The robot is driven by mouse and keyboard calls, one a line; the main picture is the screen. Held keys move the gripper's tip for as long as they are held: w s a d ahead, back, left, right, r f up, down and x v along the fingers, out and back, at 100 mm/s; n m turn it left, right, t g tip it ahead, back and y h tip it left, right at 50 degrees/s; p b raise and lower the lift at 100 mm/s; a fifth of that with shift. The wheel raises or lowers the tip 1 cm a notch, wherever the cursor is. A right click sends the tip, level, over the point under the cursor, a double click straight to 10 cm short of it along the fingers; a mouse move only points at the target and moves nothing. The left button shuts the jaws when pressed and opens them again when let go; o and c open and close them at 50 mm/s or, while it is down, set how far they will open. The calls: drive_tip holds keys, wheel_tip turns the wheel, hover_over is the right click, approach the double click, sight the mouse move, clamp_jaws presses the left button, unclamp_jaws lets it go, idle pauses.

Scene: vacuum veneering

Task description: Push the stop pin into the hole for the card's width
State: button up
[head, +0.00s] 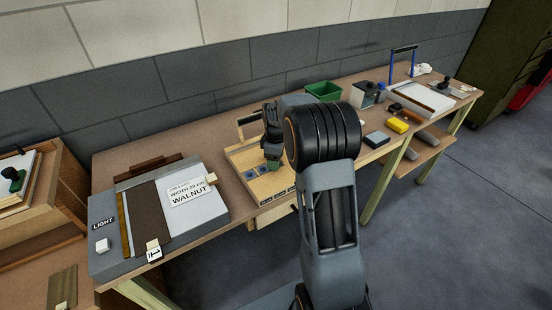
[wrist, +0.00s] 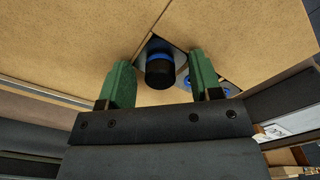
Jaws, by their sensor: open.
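The stop pin (wrist: 160,72) appears to be the black, round-ended piece with a blue band in the wrist view. It stands at a dark plate on the tan board (wrist: 70,45). My gripper (wrist: 160,64) is open, with one green finger on each side of the pin; I cannot tell whether they touch it. A blue-ringed spot (wrist: 188,82) shows beside it, partly behind the right finger. In the head view my gripper (head: 272,163) is low over the board (head: 270,188), hiding part of it.
A grey light box (head: 208,210) with dark veneer lies left of the board. A green bin (head: 323,91) stands behind my arm. A yellow block (head: 398,125) and grey blocks (head: 377,139) lie to the right. The bench's front edge is close to the board.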

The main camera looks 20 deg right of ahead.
drive_tip(key=shift+c, duration=0.2)
clamp_jaws()
idle(0.6)
drive_tip(key=shift+r, duration=0.15)
drive_tip(key=shift+r+p, duration=1.45)
drive_tip(key=shift+r, duration=0.35)
